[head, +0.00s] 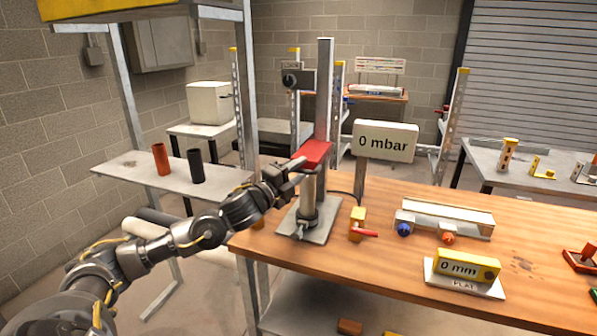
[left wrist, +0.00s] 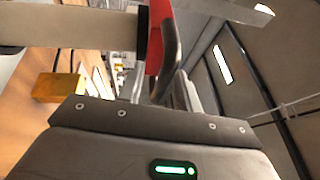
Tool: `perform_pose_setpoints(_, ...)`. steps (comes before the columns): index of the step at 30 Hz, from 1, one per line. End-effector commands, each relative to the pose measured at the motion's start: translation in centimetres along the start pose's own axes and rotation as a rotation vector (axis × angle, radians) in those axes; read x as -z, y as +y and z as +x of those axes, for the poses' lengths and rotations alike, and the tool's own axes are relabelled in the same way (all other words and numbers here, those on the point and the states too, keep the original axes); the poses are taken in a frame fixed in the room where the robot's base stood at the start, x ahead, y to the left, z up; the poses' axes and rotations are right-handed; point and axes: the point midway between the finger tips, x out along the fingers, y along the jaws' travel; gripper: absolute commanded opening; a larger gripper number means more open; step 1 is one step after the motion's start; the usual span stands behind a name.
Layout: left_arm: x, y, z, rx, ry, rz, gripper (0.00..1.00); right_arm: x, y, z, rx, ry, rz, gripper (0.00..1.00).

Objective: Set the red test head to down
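The red test head (head: 314,154) sits on a grey upright post (head: 324,95), above a pale metal cylinder (head: 309,188) on a flat base plate. My left gripper (head: 293,170) is at the left side of the red head, with its fingertips close to or touching it. In the left wrist view the red head (left wrist: 160,38) shows beside a dark finger of my left gripper (left wrist: 176,75). Whether the fingers are closed on it is unclear. My right gripper is in neither view.
A display reading 0 mbar (head: 385,141) stands behind the stand. A yellow block with a red lever (head: 358,222), a fixture with blue and orange knobs (head: 445,217) and a yellow 0 mm gauge (head: 467,265) are on the wooden bench (head: 400,277). A shelf with orange and black tubes is left.

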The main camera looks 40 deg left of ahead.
Motion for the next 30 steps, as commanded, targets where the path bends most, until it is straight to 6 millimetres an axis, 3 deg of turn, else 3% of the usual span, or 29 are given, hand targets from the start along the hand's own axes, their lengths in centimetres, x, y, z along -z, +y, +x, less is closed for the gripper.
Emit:
perform_pose_setpoints(8, -0.1, 0.2, -1.0, -0.001, -0.001, 0.002, 0.34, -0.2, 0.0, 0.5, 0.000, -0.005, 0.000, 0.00)
perform_pose_setpoints(21, 0.1, 0.4, -8.6, -0.004, 0.003, 0.002, 0.34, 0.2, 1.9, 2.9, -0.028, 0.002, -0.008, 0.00)
perform_pose_setpoints(30, 0.0, 0.1, -10.6, -0.001, 0.000, 0.001, 0.34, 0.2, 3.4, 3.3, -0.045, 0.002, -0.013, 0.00)
